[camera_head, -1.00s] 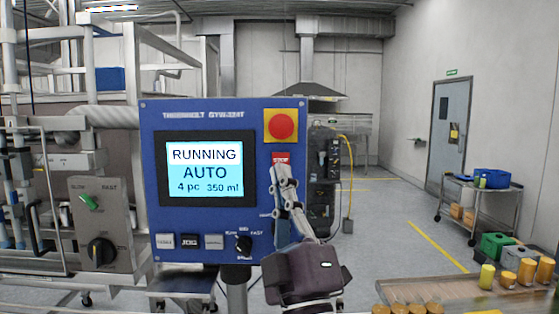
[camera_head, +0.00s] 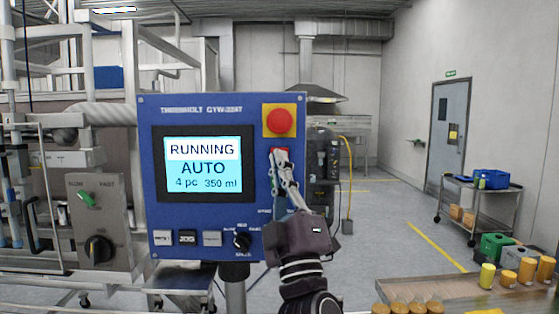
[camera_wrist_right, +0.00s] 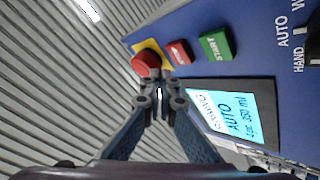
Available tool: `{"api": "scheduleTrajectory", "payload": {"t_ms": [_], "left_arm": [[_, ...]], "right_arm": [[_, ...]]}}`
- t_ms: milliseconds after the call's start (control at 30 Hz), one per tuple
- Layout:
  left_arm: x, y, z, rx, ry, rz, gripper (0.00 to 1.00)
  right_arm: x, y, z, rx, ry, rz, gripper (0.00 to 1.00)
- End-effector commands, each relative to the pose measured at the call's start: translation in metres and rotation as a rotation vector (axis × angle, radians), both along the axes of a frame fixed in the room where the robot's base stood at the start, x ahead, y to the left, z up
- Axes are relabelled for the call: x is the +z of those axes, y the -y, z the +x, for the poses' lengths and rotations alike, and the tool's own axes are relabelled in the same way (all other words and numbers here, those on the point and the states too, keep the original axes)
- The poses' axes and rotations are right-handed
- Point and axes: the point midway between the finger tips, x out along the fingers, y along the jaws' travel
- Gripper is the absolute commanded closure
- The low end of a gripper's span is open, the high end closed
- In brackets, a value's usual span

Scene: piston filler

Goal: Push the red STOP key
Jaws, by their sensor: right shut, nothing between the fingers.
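The red STOP key (camera_wrist_right: 180,53) is on the blue control panel (camera_head: 219,104), between the emergency stop button and the green START key (camera_wrist_right: 215,45) in the right wrist view. In the head view the STOP key (camera_head: 273,151) is mostly hidden behind my right gripper (camera_head: 280,155). That gripper is shut and empty, its fingertips pointing at the panel. In the right wrist view its tips (camera_wrist_right: 158,76) are close beside the STOP key; I cannot tell whether they touch it. The panel screen (camera_head: 203,166) reads RUNNING, AUTO, 4 pc, 350 ml. My left gripper is not in view.
The red emergency stop button (camera_head: 280,121) on its yellow plate is just above the STOP key, close to my fingertips. Several small keys and a black selector (camera_head: 242,241) sit low on the panel.

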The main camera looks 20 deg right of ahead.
Motion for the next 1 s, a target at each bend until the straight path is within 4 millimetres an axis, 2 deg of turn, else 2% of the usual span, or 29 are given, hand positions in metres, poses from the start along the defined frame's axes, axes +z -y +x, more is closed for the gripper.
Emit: {"api": "scheduleTrajectory", "payload": {"t_ms": [267,1000], "left_arm": [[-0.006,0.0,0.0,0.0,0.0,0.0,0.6],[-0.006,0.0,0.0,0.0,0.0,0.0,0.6]], "right_arm": [[0.0,0.005,0.015,0.0,0.0,0.001,1.0],[0.0,0.005,0.016,0.001,-0.001,0.002,1.0]]}}
